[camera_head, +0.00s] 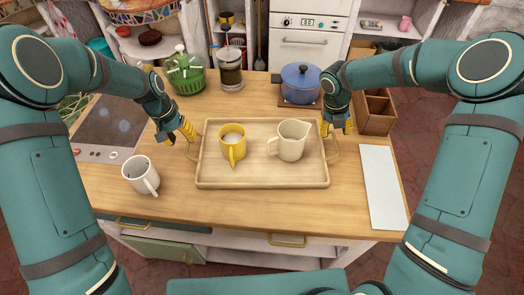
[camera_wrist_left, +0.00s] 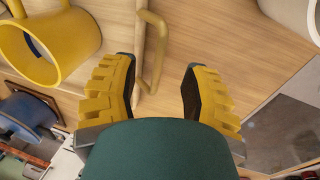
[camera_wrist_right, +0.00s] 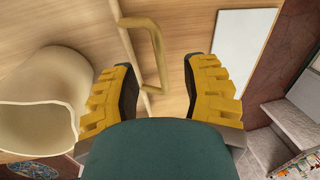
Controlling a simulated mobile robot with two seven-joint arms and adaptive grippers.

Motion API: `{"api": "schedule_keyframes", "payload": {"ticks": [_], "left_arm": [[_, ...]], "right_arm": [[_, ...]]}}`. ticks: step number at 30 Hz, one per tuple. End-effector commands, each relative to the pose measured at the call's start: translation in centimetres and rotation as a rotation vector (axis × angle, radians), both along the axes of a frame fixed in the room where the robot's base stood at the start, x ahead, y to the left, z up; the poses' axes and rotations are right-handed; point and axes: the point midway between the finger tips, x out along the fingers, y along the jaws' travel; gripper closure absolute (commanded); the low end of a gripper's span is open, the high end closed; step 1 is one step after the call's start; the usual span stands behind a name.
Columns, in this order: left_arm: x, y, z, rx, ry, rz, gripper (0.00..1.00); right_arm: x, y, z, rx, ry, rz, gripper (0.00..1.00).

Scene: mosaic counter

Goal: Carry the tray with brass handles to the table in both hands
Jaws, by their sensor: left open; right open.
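The wooden tray (camera_head: 262,183) lies on the counter and bears a yellow mug (camera_head: 232,146) and a cream pitcher (camera_head: 291,141). Its left brass handle (camera_wrist_left: 154,50) shows between the open fingers of my left gripper (camera_wrist_left: 158,85). Its right brass handle (camera_wrist_right: 152,50) shows between the open fingers of my right gripper (camera_wrist_right: 162,85). In the head view, my left gripper (camera_head: 182,134) is at the tray's left end and my right gripper (camera_head: 338,124) at its right end. Both grippers are empty; I cannot tell whether their fingers touch the handles.
A white mug (camera_head: 141,175) stands left of the tray, near a dark cooktop (camera_head: 112,122). A white board (camera_head: 383,187) lies to the right.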

Motion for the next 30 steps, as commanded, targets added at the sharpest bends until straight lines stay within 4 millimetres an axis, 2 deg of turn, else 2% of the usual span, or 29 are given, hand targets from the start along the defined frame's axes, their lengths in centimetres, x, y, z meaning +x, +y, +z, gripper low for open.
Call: {"api": "schedule_keyframes", "payload": {"ticks": [3,9,22,23,27,30], "left_arm": [[-0.1,-0.4,-2.0,0.0,0.003,-0.002,0.54],[0.0,-0.8,-4.2,0.0,0.001,-0.001,0.54],[0.0,-1.0,-4.9,0.0,-0.001,-0.001,0.54],[0.0,-1.0,-4.9,0.0,-0.001,-0.001,0.52],[0.0,-1.0,-4.9,0.0,-0.001,-0.001,1.0],[0.0,-1.0,-4.8,0.0,-0.001,-0.001,1.0]], "right_arm": [[-0.1,-0.4,-2.0,0.0,0.003,-0.001,0.54],[-0.1,-0.8,-4.2,0.0,0.002,-0.001,0.54],[-0.1,-1.0,-4.9,0.0,0.0,-0.001,0.54],[-0.1,-1.0,-4.9,0.0,0.0,-0.001,0.52],[-0.1,-1.0,-4.9,0.0,0.0,-0.001,1.0],[-0.1,-1.0,-4.9,0.0,0.0,-0.001,1.0]]}}
